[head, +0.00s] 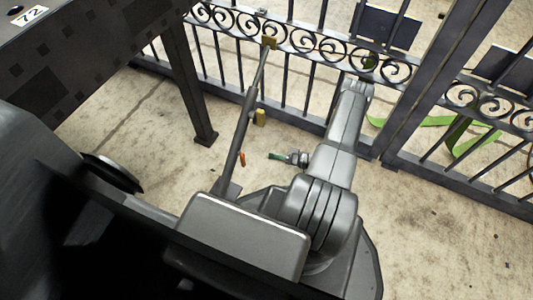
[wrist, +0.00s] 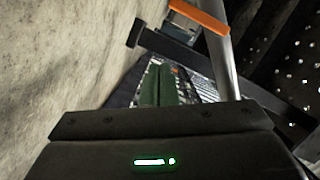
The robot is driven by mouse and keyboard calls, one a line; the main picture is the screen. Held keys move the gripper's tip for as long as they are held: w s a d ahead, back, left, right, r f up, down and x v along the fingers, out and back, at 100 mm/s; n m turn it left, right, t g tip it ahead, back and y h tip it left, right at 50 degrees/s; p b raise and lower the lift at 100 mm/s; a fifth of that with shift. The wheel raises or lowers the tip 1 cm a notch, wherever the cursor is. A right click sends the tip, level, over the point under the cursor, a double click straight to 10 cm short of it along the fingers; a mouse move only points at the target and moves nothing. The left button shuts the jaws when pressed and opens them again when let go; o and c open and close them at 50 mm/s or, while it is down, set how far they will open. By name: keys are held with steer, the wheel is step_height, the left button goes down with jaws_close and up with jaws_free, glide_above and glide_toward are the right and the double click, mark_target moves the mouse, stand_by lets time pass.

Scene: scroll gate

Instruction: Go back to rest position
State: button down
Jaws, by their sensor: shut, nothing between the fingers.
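My arm reaches out from my base toward a dark metal scroll gate (head: 310,47) in the head view and bends back down at its far end. My gripper (head: 274,156) shows small beside the arm, low over the pale floor and on the near side of the gate. In the wrist view its two green fingers (wrist: 165,86) lie together, with nothing held between them. The fingers appear clear of the gate bars. The wrist housing hides the lower part of the wrist view.
A dark post (head: 425,80) stands right of my arm. A slanted grey rod (head: 245,120) with yellow blocks runs to the gate, left of my gripper. A dark table-like structure marked 72 (head: 70,50) is at upper left. An orange bar (wrist: 200,17) shows in the wrist view.

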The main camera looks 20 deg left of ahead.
steer(key=shift+w+d, duration=0.2)
steer(key=shift+d, duration=0.8)
